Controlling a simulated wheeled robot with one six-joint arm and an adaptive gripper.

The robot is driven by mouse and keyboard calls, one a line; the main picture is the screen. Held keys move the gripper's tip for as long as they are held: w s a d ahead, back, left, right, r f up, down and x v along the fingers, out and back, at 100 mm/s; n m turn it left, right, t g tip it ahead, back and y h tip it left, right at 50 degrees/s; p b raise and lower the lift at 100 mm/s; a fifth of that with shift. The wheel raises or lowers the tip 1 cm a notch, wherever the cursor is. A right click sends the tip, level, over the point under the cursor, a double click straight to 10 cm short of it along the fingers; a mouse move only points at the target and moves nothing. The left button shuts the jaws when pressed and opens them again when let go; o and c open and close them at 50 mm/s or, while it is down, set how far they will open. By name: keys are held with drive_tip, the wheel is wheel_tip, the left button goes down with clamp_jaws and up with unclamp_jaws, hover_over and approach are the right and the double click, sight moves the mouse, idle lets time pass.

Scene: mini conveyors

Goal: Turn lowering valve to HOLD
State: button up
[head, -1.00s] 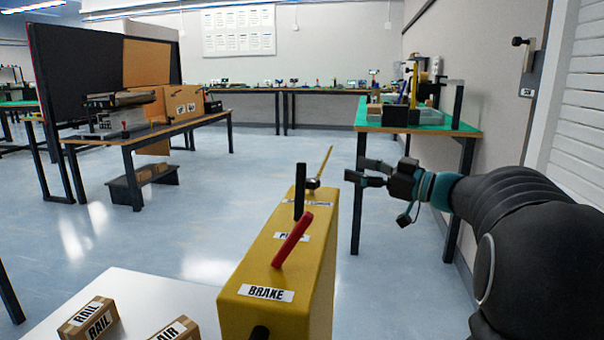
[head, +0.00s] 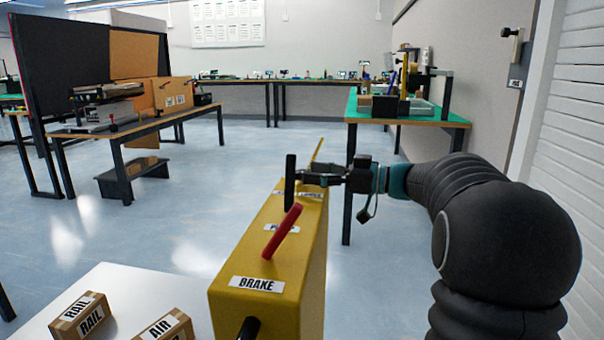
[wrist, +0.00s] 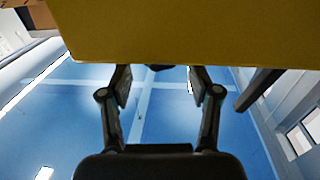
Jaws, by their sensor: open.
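A yellow valve box (head: 290,262) stands in front of me, with a black upright lever (head: 290,180), a tilted red lever (head: 282,232) and a thin yellow handle (head: 317,150) at its far end. The near label (head: 257,284) reads BRAKE; the far labels are too small or covered to read, so I cannot tell which handle is the lowering valve. My gripper (head: 305,178) is over the far part of the box, right by the black lever; contact is unclear.
Small cartons marked RAIL (head: 83,316) and AIR (head: 165,326) sit on a white surface (head: 125,283) left of the box. A green-topped bench (head: 452,117) stands behind my arm. Open blue floor (head: 200,190) lies beyond the box to the left.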

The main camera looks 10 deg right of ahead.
sight(302, 171)
drive_tip(key=shift+x, duration=1.7)
